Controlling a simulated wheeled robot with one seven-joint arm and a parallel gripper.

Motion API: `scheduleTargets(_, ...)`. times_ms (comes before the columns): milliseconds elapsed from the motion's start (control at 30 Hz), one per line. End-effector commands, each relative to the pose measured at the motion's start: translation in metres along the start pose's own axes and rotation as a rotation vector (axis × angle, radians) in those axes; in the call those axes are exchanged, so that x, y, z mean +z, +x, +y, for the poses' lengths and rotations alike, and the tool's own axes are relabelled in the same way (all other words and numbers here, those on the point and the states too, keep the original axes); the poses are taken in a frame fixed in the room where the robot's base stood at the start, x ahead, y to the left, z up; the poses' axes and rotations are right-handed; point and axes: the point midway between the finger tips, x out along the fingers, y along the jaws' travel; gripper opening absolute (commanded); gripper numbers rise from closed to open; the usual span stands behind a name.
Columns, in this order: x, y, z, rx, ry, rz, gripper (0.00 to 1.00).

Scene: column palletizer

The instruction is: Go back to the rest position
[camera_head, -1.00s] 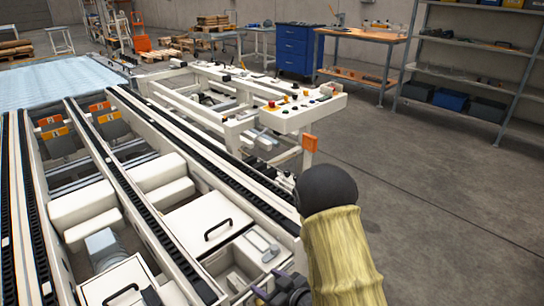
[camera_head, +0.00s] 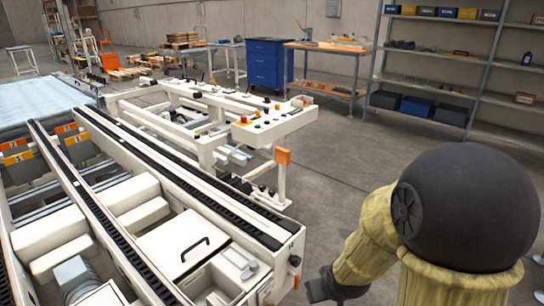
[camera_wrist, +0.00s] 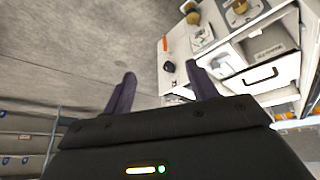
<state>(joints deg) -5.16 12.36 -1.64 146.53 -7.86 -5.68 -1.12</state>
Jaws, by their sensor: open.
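My gripper (camera_wrist: 160,88) shows in the wrist view with its two dark fingers spread wide and nothing between them. The grey floor and the corner of the white machine frame lie beyond the fingertips. In the head view my arm, with yellow sleeves and a large black joint, is folded at the lower right. A dark part of the arm's end shows low beside the machine's near corner, and its fingers cannot be made out there.
The white conveyor frame (camera_head: 213,198) with black chain tracks fills the left. A control panel (camera_head: 275,118) with buttons stands beyond it. A blue drawer cabinet (camera_head: 268,62), a workbench (camera_head: 328,47) and shelving (camera_head: 445,53) line the back. The floor (camera_head: 340,160) right of the machine is clear.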

Motion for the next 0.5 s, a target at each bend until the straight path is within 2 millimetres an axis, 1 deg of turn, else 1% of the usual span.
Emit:
scheduleTargets(33, 0.005, -0.011, 0.005, 0.009, 0.034, -0.029, 0.58)
scheduleTargets(100, 0.015, -0.023, 0.009, 0.016, 0.076, -0.075, 0.58)
scheduleTargets(400, 0.049, -0.067, 0.012, 0.012, 0.216, -0.228, 0.58)
scheduleTargets(433, 0.051, -0.072, 0.012, 0.010, 0.227, -0.240, 0.58)
scheduleTargets(500, 0.043, -0.084, 0.013, 0.010, 0.221, -0.240, 0.58)
